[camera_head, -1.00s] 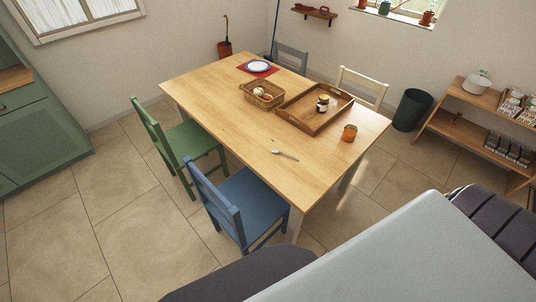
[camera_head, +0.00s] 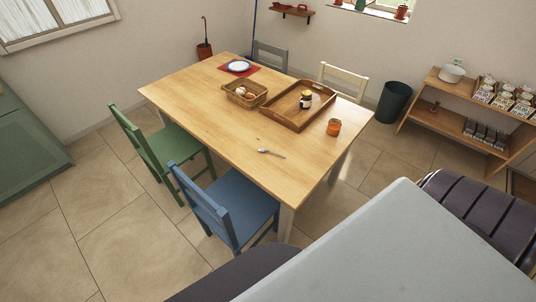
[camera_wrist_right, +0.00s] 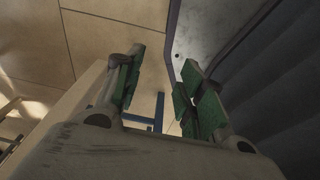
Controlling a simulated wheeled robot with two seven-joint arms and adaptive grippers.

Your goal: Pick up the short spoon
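A short spoon (camera_head: 271,153) lies flat on the wooden table (camera_head: 205,115), near its front edge. Its pale bowl points left and its darker handle points right. No gripper shows in the head view. My right gripper (camera_wrist_right: 158,92) shows in the right wrist view, with its two green-padded fingers apart and nothing between them. It is away from the spoon, which the wrist view does not show. My left gripper is out of view.
Shelves (camera_head: 437,117) stand right.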

